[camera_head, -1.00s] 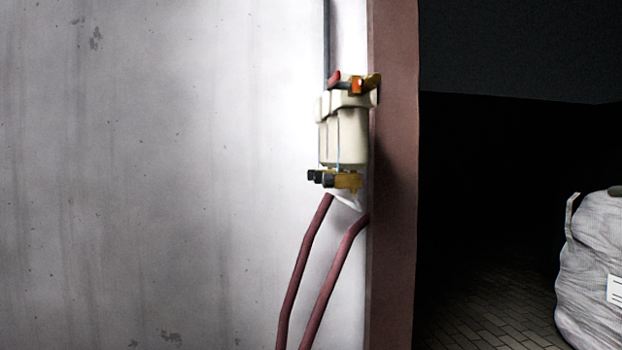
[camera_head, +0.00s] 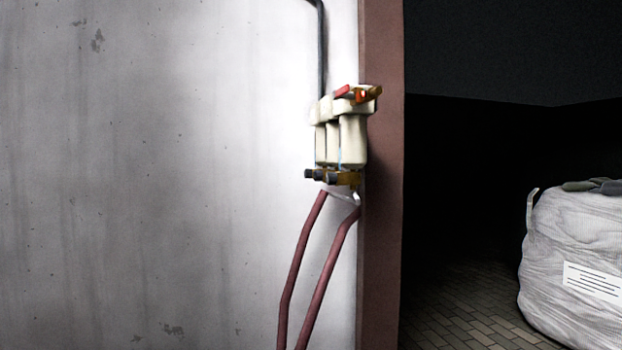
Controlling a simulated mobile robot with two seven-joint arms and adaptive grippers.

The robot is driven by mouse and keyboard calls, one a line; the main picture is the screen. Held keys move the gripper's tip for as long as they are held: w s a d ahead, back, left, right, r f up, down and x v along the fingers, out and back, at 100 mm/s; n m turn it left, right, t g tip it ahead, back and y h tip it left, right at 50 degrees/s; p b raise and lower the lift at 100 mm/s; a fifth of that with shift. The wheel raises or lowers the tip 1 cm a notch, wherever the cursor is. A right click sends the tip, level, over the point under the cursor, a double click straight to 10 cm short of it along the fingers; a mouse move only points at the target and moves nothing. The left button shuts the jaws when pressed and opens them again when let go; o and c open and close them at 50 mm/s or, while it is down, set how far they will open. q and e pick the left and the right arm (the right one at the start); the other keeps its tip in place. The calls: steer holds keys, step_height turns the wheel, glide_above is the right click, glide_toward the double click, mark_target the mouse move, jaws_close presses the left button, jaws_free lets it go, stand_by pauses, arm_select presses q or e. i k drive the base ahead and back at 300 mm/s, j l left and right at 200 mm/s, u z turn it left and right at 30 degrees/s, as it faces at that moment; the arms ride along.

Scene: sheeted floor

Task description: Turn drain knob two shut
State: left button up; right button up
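A cream filter unit with several canisters (camera_head: 350,138) is mounted on the wall beside a brown post. Small dark knobs (camera_head: 320,175) and a brass fitting (camera_head: 348,179) sit along its underside. I cannot tell which of these knobs is drain knob two, or how it is turned. A red-handled valve with brass parts (camera_head: 357,93) is on top of the unit. Neither of my grippers shows in the head view.
A dark pipe (camera_head: 321,50) runs down the wall to the unit, and two dark red hoses (camera_head: 312,265) hang below it. The brown post (camera_head: 380,230) edges a dark opening with a brick floor. A white wrapped sack (camera_head: 575,255) stands at the right.

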mark_target(317, 175)
steer(key=k+j+u, duration=0.15)
steer(key=k+u, duration=0.35)
steer(key=i+l+u, duration=0.1)
steer(key=l+u, duration=0.4)
steer(key=u, duration=0.15)
steer(key=i+l, duration=0.1)
steer(key=l, duration=0.3)
steer(key=i+l, duration=0.15)
steer(key=l, duration=0.2)
steer(key=i+l, duration=0.1)
steer(key=l, duration=0.3)
steer(key=i+l, duration=0.1)
steer(key=l, duration=0.25)
steer(key=i+l, duration=0.15)
steer(key=l, duration=0.25)
steer(key=i+l, duration=0.1)
steer(key=l, duration=0.25)
